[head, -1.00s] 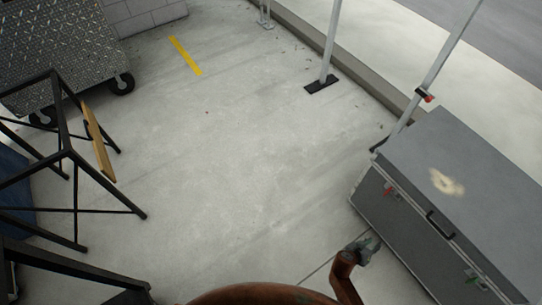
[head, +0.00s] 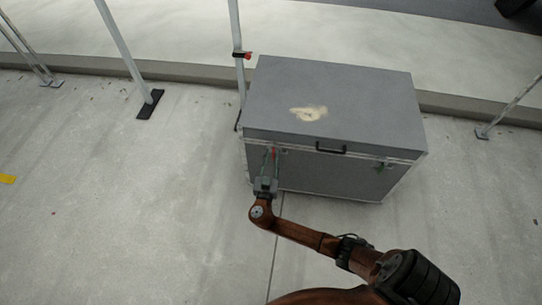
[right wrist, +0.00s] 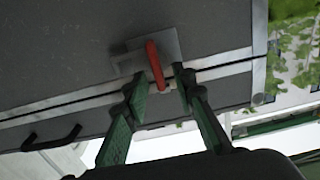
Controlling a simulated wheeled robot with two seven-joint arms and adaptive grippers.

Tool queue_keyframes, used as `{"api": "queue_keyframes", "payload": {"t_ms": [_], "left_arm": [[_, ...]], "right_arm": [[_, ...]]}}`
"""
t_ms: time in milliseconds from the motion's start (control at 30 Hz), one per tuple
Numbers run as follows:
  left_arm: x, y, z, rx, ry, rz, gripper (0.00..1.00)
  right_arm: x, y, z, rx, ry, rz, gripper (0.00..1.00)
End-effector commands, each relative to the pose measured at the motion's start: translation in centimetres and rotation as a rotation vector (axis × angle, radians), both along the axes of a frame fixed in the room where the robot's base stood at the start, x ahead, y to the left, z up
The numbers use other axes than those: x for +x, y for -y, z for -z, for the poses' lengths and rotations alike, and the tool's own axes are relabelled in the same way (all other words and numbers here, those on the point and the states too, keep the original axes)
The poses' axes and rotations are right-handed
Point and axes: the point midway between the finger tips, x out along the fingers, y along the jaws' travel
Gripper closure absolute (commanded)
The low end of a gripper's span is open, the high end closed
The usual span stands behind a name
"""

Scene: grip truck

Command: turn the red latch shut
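The red latch (head: 274,153) is on the front of a large grey case (head: 330,85), near its left end at the lid seam. In the right wrist view the red latch (right wrist: 155,66) is a red handle on a metal plate (right wrist: 128,62), standing across the seam. My right gripper (head: 269,160) is at the latch in the head view. In the right wrist view its green fingers (right wrist: 158,82) are apart, one on each side of the handle's lower end. I cannot tell whether they touch it. My left gripper is not in view.
A black carry handle (head: 331,150) and a second, greenish latch (head: 381,165) are on the case front. A pole (head: 236,45) with a red clamp stands behind the case's left end. Concrete floor (head: 130,210) is clear to the left.

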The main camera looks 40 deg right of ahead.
Motion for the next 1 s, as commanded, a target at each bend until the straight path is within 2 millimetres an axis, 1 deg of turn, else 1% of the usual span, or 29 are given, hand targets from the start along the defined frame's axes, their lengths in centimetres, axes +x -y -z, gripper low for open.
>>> {"api": "queue_keyframes", "payload": {"t_ms": [100,367,700,1000], "left_arm": [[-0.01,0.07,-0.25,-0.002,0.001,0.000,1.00],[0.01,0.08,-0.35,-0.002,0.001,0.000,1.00],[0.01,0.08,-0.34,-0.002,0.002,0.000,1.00],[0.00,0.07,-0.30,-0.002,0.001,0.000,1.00]], "right_arm": [[0.36,0.47,0.07,0.000,-0.001,0.000,0.75],[0.39,0.52,0.04,0.001,-0.002,0.000,0.76],[0.37,0.50,0.05,0.001,-0.002,0.000,0.99],[0.37,0.48,0.07,0.001,-0.002,0.000,1.00]]}}
